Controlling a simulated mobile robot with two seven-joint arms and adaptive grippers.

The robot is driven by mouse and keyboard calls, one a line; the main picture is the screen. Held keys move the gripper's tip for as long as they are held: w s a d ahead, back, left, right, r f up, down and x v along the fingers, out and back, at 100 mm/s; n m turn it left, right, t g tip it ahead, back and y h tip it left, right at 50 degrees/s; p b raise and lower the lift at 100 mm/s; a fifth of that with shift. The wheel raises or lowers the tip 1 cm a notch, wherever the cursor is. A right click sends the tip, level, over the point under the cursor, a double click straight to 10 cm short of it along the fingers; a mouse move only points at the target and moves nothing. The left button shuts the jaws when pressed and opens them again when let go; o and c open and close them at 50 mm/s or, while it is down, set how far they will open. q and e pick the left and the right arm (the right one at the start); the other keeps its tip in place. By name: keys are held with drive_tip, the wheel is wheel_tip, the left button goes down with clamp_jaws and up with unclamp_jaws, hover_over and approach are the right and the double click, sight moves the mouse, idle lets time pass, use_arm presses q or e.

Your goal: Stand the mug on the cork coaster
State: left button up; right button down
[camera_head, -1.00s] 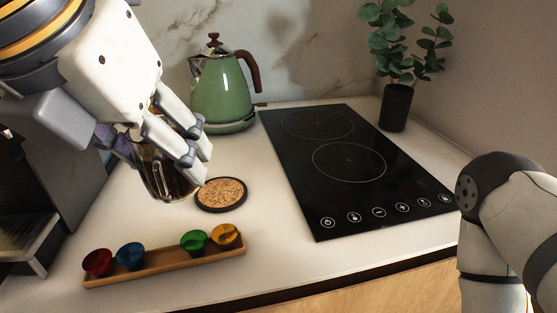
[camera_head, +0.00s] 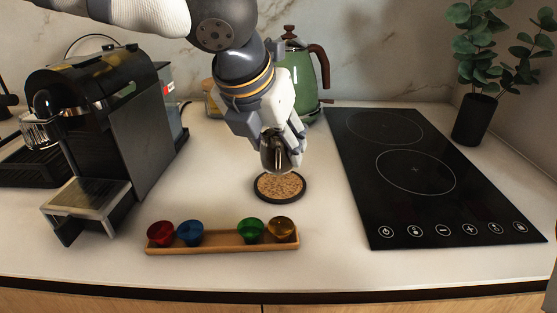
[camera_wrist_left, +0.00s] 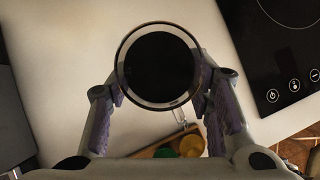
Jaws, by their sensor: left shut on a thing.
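The mug (camera_head: 273,155) is a glass cup with dark contents. My left gripper (camera_head: 285,146) is shut on it and holds it upright or nearly so, just above the back part of the cork coaster (camera_head: 279,187). In the left wrist view the mug (camera_wrist_left: 158,66) is seen from above, between the fingers of my left gripper (camera_wrist_left: 160,90). The coaster is round with a dark rim and lies flat on the counter. I cannot tell the exact gap between mug and coaster. The coaster is hidden in the wrist view. My right gripper is not in view.
A wooden tray (camera_head: 222,246) with several coloured capsules lies in front of the coaster. The black hob (camera_head: 432,205) is to the right, the green kettle (camera_head: 298,85) behind, and a coffee machine (camera_head: 110,130) to the left. The counter around the coaster is clear.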

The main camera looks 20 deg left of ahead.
use_arm(q)
drive_tip(key=shift+w+f, duration=0.45)
drive_tip(key=shift+f, duration=0.75)
drive_tip(key=shift+w+f, duration=0.15)
drive_tip(key=shift+f, duration=0.8)
drive_tip(key=shift+f, duration=0.1)
drive_tip(key=o, duration=1.5)
drive_tip(key=shift+f, duration=0.1)
drive_tip(key=v, duration=1.2)
